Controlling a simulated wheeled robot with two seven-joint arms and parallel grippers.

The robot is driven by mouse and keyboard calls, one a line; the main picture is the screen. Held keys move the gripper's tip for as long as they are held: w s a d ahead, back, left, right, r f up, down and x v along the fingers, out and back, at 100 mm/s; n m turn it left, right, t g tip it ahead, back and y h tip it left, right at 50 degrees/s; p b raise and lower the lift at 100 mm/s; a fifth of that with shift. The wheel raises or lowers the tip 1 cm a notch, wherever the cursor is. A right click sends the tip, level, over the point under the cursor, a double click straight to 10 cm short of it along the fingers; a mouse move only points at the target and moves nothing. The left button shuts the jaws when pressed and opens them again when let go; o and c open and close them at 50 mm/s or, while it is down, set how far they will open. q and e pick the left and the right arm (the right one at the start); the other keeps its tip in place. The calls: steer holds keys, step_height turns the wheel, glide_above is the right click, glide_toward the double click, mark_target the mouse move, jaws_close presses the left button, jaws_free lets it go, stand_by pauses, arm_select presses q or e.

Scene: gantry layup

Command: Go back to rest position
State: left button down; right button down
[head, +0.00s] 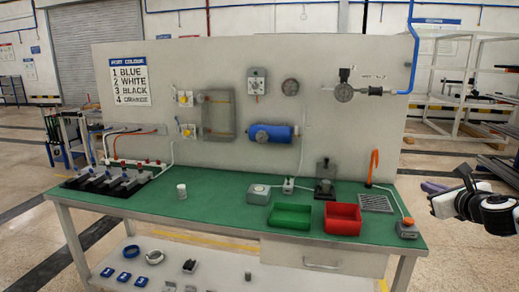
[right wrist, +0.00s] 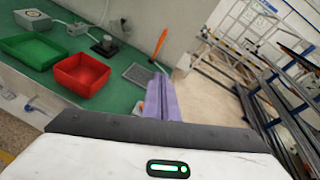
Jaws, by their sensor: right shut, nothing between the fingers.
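My right gripper (head: 430,186) is at the right edge of the head view, in the air beside the right end of the green-topped workbench (head: 225,205). Its purple fingers also show in the right wrist view (right wrist: 160,98), closed together with nothing between them. In the head view the dark and white wrist is behind the fingers, toward the right. My left gripper is in neither view.
A green bin (head: 290,217) and a red bin (head: 343,219) stand on the bench's front right. An orange-handled tool (head: 373,167) and a grey grate (head: 376,203) are near its right end. Metal racks (head: 470,75) stand behind at right. Open floor lies right of the bench.

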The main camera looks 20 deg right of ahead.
steer(key=s+a+f+m+g+y, duration=0.1)
steer(key=s+a+f+m+y, duration=0.3)
steer(key=a+f, duration=0.95)
steer(key=w+a+f+m+g+y, duration=0.1)
steer(key=a+f+m+g+y, duration=0.1)
steer(key=a+f+m, duration=0.85)
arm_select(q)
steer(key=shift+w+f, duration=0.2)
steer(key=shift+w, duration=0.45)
arm_select(e)
steer(key=s+a+f+m+y, duration=0.1)
steer(key=s+a+f+m, duration=0.4)
steer(key=a, duration=0.3)
steer(key=s+a+f+m+g, duration=0.1)
steer(key=s+a+f+m, duration=0.5)
steer(key=s+a+m, duration=0.1)
steer(key=s+a+f+m+g+y, duration=0.1)
steer(key=s+a+f+m, duration=0.5)
steer(key=a, duration=0.4)
steer(key=shift+s+a+y, duration=0.25)
steer(key=shift+s+y, duration=0.05)
steer(key=shift+s, duration=0.4)
